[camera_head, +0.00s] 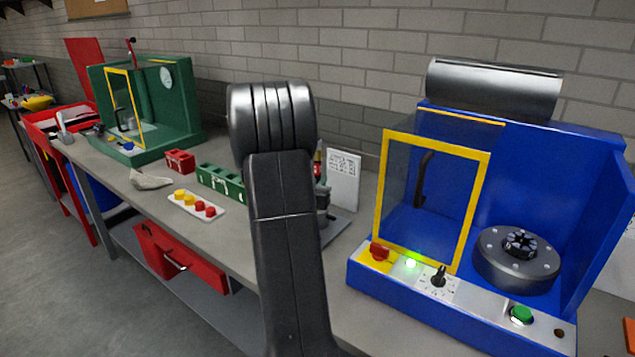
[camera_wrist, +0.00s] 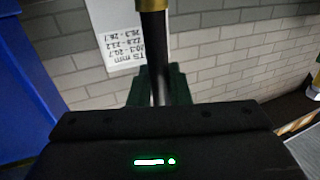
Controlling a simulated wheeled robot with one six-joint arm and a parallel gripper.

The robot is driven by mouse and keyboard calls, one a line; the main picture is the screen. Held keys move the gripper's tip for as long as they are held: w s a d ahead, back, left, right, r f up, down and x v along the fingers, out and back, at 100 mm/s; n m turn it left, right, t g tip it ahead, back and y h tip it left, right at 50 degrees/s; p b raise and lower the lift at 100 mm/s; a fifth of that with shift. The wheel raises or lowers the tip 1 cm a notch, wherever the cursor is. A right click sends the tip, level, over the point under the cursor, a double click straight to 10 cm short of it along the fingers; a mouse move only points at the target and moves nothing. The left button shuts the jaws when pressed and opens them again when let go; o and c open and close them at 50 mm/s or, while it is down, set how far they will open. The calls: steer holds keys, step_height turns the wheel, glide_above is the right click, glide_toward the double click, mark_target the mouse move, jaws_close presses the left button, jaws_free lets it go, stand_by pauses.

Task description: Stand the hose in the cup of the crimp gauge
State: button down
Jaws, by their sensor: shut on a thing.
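The hose (camera_wrist: 159,48) is black with a brass-coloured collar at the top of the wrist view. My gripper (camera_wrist: 157,84) is shut on it, with a dark green finger on each side. The hose runs up out of the wrist view and its ends are not shown. In the head view my own black arm covers the gripper and the hose. A small dark device (camera_head: 323,199) with a grey base shows partly behind my arm on the bench. It may be the crimp gauge, but its cup is hidden, so I cannot tell how the hose stands to it.
A blue machine (camera_head: 457,310) with a yellow-framed door stands at the right. A green cabinet (camera_head: 178,118) with a dial stands at the far left. A white chart (camera_head: 343,180) is behind the small device. A green block (camera_head: 220,181) and a tray of caps (camera_head: 181,200) lie left of my arm.

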steer(key=shift+f+b, duration=0.9)
steer(key=shift+f, duration=0.2)
steer(key=c, duration=1.3)
jaws_free()
steer(key=b+v, duration=0.2)
steer(key=v, duration=1.2)
steer(key=shift+w, duration=0.1)
